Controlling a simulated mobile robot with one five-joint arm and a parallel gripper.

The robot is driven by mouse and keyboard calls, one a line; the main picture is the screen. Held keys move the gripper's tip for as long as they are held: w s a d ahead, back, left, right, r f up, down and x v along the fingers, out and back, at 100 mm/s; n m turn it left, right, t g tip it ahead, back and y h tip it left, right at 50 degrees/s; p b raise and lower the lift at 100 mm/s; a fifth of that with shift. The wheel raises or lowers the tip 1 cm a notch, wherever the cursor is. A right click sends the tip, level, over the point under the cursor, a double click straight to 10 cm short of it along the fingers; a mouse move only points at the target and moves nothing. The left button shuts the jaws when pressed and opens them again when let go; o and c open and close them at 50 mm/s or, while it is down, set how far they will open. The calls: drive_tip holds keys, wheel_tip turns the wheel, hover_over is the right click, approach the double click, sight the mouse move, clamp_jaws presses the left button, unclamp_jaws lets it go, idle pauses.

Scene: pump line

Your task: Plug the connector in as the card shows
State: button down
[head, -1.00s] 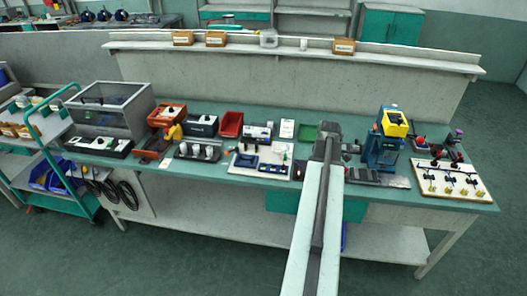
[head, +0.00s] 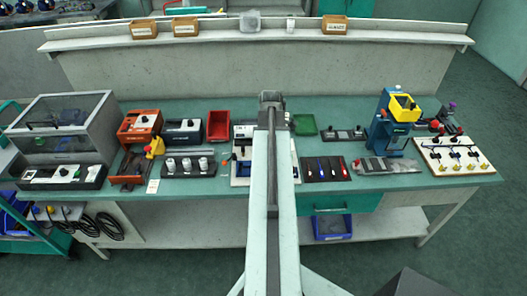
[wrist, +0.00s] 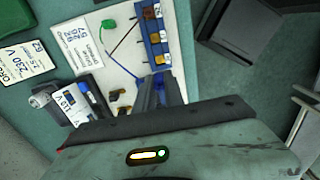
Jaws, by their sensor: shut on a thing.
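A white board (wrist: 117,62) lies on the bench; in the head view (head: 240,181) my arm hides most of it. In the wrist view the board carries a blue strip of sockets (wrist: 157,38) with orange and pale inserts, a green plug (wrist: 109,24) with a green wire, and a printed white card (wrist: 87,42). My gripper (wrist: 159,88) is shut at the lower end of the blue strip. What it holds is mostly hidden by the fingers; a thin dark cable runs near them. I cannot tell whether the held piece touches a socket. The gripper also shows in the head view (head: 270,97).
A 110 V unit (wrist: 76,98) and 230 V labels (wrist: 22,56) lie left of the board.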

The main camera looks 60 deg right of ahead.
drive_tip(key=shift+s, duration=0.15)
drive_tip(key=shift+d+f+b, duration=0.1)
drive_tip(key=shift+f+b, duration=1.15)
drive_tip(key=shift+b, duration=0.05)
wheel_tip(320, 180, down, 5)
drive_tip(key=b, duration=0.4)
drive_tip(key=shift+r+b, duration=0.1)
drive_tip(key=shift+b, duration=0.3)
drive_tip(key=shift+f+b, duration=0.6)
idle(0.3)
drive_tip(key=shift+s, duration=0.1)
idle(0.4)
drive_tip(key=c, duration=1.7)
unclamp_jaws()
drive_tip(key=shift+r, duration=0.1)
